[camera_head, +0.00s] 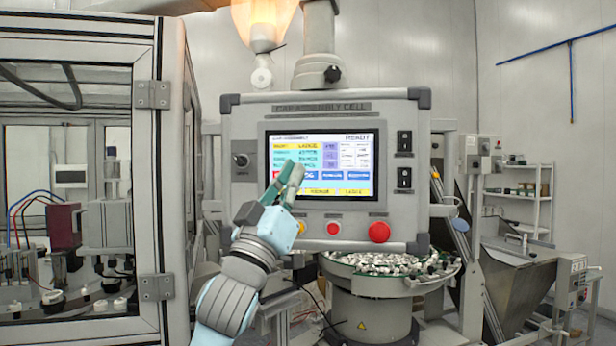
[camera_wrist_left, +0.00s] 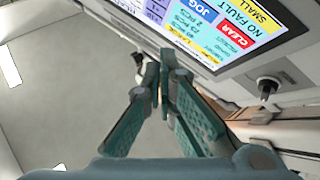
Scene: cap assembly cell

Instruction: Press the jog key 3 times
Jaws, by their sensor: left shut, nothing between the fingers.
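The control panel's lit touchscreen (camera_head: 350,150) reads READY at its upper right. The blue JOG key (camera_head: 309,175) is on the screen's left side, partly covered by my left gripper in the head view. My right gripper is out of view.
Below the screen are a small red button (camera_head: 333,229) and a larger red mushroom button (camera_head: 379,232). A key switch (camera_head: 241,160) is at left, black rocker switches (camera_head: 404,141) at right. A bowl feeder (camera_head: 372,303) stands below; a machine enclosure (camera_head: 80,50) is at left.

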